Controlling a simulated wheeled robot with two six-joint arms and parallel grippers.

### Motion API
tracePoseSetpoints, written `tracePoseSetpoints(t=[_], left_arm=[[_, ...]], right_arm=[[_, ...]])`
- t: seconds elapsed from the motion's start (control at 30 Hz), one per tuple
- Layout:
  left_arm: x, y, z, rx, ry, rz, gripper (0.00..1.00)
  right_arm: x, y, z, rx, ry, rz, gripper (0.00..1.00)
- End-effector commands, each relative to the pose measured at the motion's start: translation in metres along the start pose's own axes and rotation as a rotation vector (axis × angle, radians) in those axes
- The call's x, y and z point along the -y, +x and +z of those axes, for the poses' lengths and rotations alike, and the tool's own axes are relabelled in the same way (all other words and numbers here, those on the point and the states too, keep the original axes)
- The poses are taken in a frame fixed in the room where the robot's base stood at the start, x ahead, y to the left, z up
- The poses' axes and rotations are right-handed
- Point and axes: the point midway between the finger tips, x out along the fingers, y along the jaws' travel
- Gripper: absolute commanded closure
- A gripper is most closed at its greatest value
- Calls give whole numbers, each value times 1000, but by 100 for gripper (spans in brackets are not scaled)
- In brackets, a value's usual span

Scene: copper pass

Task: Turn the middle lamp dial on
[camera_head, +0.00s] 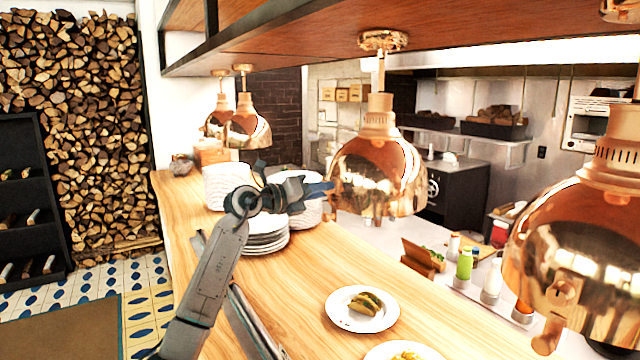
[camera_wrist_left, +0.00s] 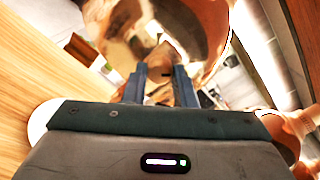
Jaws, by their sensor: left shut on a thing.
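The middle copper heat lamp (camera_head: 378,165) hangs from the wooden shelf over the counter. My left gripper (camera_head: 328,188) reaches in from the left at the near left side of its shade. In the left wrist view, the fingers of my left gripper (camera_wrist_left: 159,80) are shut on the copper lamp dial (camera_wrist_left: 161,68) below the shade (camera_wrist_left: 190,30). In the head view the dial is hidden at the fingertips. Another copper lamp (camera_head: 590,235) hangs at the right, with its dial (camera_head: 546,335) low on its front. My right gripper is not in view.
Stacks of white plates (camera_head: 266,236) stand on the wooden counter (camera_head: 310,275) behind and below my left arm. A plate with a taco (camera_head: 362,309) lies nearer. Bottles (camera_head: 464,264) stand beyond the counter. More copper lamps (camera_head: 249,128) hang farther back.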

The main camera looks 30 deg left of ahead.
Motion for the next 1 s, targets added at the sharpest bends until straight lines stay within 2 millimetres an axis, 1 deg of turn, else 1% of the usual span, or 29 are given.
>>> tracePoseSetpoints(t=[0.03,0.3,0.5,0.73,1.0], left_arm=[[2,0,2,-3,-46,2,98],[3,0,3,-10,-299,1,98],[2,0,3,-14,-465,0,98],[1,0,2,-18,-605,-2,98],[1,0,1,-20,-687,-3,98]], right_arm=[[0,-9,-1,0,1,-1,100],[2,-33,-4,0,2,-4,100],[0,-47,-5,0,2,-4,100],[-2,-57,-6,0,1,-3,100],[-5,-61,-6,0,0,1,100]])
